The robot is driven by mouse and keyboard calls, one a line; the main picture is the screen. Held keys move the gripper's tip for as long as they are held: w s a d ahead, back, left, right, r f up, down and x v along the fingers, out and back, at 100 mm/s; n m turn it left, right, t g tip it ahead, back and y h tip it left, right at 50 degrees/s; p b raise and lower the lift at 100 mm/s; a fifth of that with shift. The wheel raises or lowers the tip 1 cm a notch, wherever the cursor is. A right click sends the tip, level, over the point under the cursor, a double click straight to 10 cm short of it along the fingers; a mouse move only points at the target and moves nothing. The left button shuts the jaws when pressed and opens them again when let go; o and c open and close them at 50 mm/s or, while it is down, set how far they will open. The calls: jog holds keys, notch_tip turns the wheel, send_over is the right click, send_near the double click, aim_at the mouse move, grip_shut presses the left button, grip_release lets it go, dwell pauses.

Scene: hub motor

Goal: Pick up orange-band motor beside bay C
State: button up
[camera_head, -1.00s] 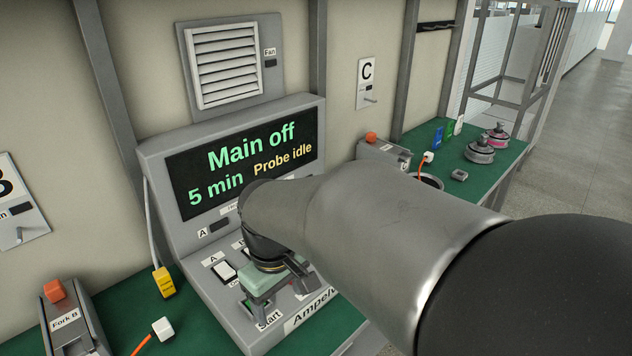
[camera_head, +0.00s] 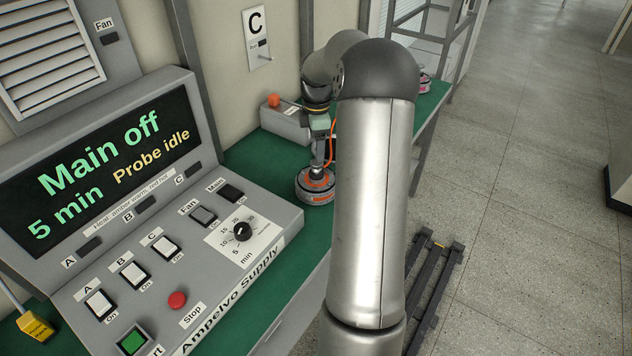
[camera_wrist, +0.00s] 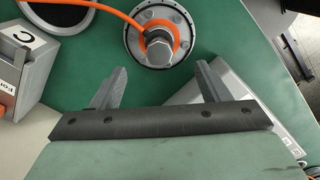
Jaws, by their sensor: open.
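The orange-band motor (camera_head: 316,190) is a round grey disc with an orange ring. It lies on the green bench below the bay C sign (camera_head: 257,38). My gripper (camera_head: 319,160) is above the motor in the head view, partly hidden by my arm. In the wrist view my gripper (camera_wrist: 158,78) is open, its two fingers apart and empty, with the motor beyond the fingertips. Contact cannot be told.
The fork C box (camera_wrist: 38,75) stands left of the motor in the wrist view, near a dark round ring (camera_wrist: 88,18). The Ampelvo Supply console (camera_head: 265,218) is left of my arm. A pink-banded motor (camera_head: 424,84) is farther back. Green bench surrounds the target.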

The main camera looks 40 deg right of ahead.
aim_at(317, 169)
notch_tip(317, 169, down, 10)
jog(key=shift+w+f+p, duration=0.1)
jog(key=shift+p, duration=0.85)
grip_shut()
jog(key=shift+r, duration=0.2)
